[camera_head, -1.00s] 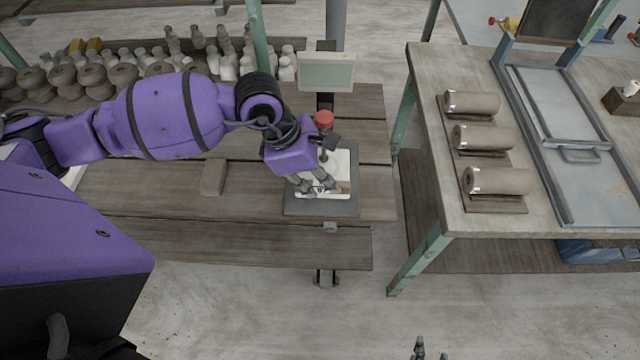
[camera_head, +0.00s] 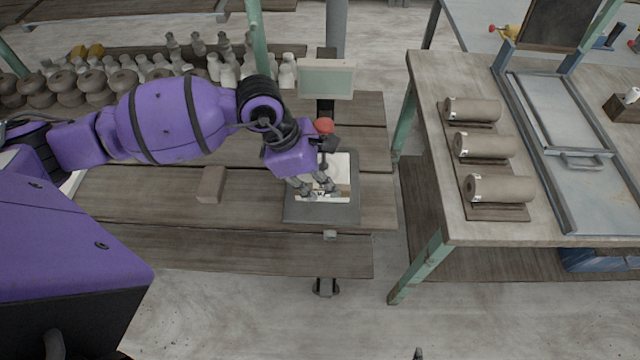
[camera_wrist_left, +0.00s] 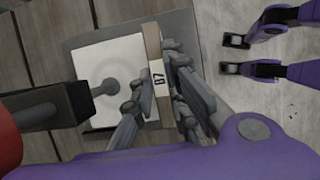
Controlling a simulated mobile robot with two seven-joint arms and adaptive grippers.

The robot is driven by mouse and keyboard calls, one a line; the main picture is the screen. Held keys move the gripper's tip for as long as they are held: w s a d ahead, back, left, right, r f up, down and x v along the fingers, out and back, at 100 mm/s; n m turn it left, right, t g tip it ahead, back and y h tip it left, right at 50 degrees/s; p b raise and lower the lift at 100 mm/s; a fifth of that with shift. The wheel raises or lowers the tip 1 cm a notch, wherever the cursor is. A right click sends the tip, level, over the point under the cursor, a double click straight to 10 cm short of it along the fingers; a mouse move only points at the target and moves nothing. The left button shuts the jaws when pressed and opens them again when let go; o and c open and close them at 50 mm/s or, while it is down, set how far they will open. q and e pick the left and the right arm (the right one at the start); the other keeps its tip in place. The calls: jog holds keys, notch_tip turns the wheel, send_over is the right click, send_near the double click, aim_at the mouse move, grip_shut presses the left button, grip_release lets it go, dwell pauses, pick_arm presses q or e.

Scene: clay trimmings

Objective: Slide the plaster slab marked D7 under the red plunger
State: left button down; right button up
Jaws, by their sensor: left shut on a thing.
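The plaster slab (camera_wrist_left: 100,60) is white on top, with a tan near edge carrying a D7 label. It lies on a dark grey base plate (camera_head: 345,214) on the bench. My left gripper (camera_head: 318,189) is shut on the slab's near edge, with its fingers either side of the label in the left wrist view (camera_wrist_left: 157,100). The red plunger's knob (camera_head: 324,126) stands just behind my gripper. In the wrist view the plunger's round grey foot (camera_wrist_left: 112,88) appears over the slab's white top; I cannot tell whether they touch. My right gripper is not clearly visible.
A pale display box (camera_head: 326,79) stands behind the plunger. A tan block (camera_head: 211,184) lies on the bench to the left. Several bottles and round pots line the back. A separate table (camera_head: 433,150) at right holds clay rolls (camera_head: 485,146). The front bench boards are clear.

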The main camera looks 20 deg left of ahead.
pick_arm(q)
jog(key=shift+w, duration=0.1)
jog(key=c, duration=1.6)
grip_release()
jog(key=shift+c, duration=0.2)
jog(key=shift+a+r, duration=0.1)
jog(key=shift+r, duration=0.05)
jog(key=v, duration=1.1)
jog(key=shift+r, duration=0.4)
